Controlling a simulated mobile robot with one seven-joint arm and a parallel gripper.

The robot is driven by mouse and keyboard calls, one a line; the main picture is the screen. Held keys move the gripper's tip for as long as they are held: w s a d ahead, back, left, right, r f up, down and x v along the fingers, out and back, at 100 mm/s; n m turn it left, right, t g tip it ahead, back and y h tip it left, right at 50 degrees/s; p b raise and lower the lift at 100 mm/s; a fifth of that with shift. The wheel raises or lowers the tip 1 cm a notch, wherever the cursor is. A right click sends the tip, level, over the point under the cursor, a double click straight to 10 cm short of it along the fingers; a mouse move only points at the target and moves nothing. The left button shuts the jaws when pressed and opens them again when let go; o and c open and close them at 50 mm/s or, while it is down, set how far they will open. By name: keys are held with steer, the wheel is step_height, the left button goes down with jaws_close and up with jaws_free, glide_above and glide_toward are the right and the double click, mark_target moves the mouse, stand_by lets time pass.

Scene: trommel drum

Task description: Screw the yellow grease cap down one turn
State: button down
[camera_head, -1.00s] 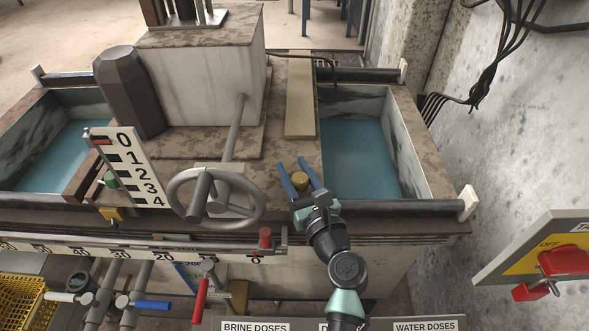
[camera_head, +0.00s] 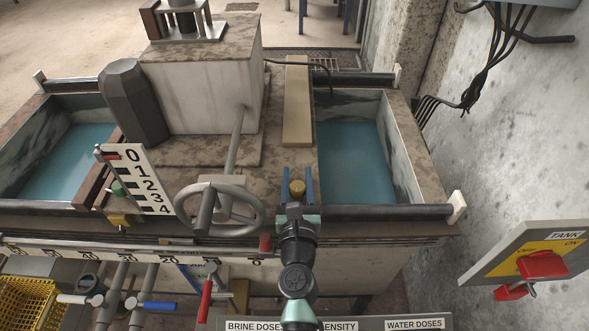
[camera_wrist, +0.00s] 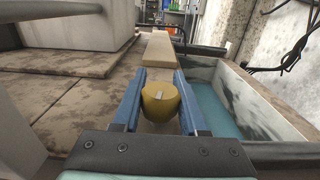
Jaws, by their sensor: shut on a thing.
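The yellow grease cap (camera_head: 297,187) is a small knob on the stained machine top, right of the handwheel. In the wrist view the cap (camera_wrist: 160,101) sits between the fingers and has a pale mark on its top. My gripper (camera_head: 298,180) reaches over the cap from the front, with one blue finger on each side. In the wrist view my gripper (camera_wrist: 160,85) is shut on the cap, with the fingers against its left and right sides. The base of the cap is hidden.
The grey handwheel (camera_head: 220,205) stands close to the left of my gripper. A water-filled tank (camera_head: 355,160) opens on the right. A beige board (camera_head: 297,105) lies behind the cap. A number scale (camera_head: 140,180) stands further left. A switch panel (camera_head: 535,265) is at the far right.

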steer(key=shift+d+r+m+g+h+p, duration=0.1)
steer(key=shift+m+g+h+p, duration=0.1)
steer(key=shift+m+h, duration=0.5)
steer(key=shift+d+f+m+g+h+p, duration=0.15)
steer(key=shift+m+h, duration=0.3)
steer(key=shift+h, duration=0.6)
steer(key=shift+d+r+m+g+h+p, duration=0.15)
steer(key=shift+m+h+p, duration=0.1)
steer(key=shift+m+h, duration=0.45)
steer(key=shift+h, duration=0.35)
steer(key=shift+c, duration=2.2)
jaws_free()
steer(key=shift+s, duration=0.1)
steer(key=shift+d+n+y, duration=0.1)
steer(key=shift+n+y, duration=0.25)
steer(key=shift+y, duration=0.15)
